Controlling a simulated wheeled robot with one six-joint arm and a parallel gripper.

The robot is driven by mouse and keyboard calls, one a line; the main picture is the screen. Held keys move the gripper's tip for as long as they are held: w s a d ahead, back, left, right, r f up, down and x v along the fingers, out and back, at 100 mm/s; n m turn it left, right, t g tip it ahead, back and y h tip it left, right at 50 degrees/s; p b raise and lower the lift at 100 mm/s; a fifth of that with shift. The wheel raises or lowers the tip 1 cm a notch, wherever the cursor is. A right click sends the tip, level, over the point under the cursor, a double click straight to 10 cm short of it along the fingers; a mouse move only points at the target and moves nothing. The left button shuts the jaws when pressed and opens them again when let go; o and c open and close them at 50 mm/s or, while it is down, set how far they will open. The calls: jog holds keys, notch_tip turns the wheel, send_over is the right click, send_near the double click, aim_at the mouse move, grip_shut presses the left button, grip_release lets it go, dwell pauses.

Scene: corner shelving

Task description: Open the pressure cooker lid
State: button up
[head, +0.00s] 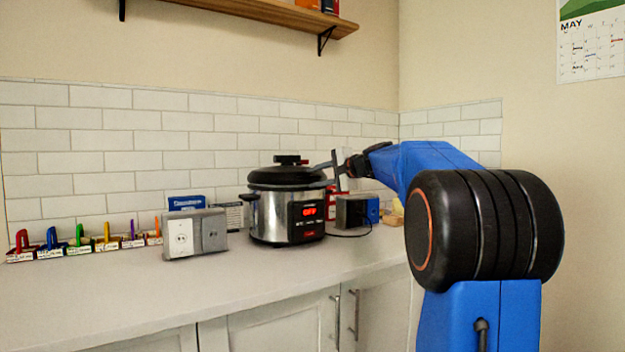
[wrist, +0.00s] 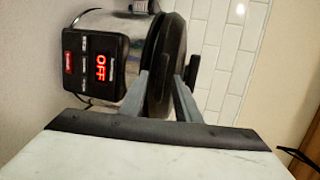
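The pressure cooker (head: 268,218) stands on the counter, a silver pot with a black front panel lit red with "OFF". Its black lid (head: 286,178) sits on top, level and closed, with a knob-like handle (head: 290,160) at the centre. My gripper (head: 328,170) reaches in from the right at the lid's right edge. In the wrist view the cooker appears turned on its side, and the lid (wrist: 163,65) lies between the two grey fingers of my gripper (wrist: 162,80). The fingers are spread apart; whether they touch the lid is unclear.
A grey outlet box (head: 195,234) stands left of the cooker, with a row of small coloured items (head: 85,241) further left. A dark box (head: 352,211) and cable sit at its right. A wooden shelf (head: 285,13) hangs above. The front counter (head: 180,290) is clear.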

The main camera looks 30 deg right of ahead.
jog(key=shift+x, duration=1)
grip_shut()
jog(key=shift+r, duration=0.1)
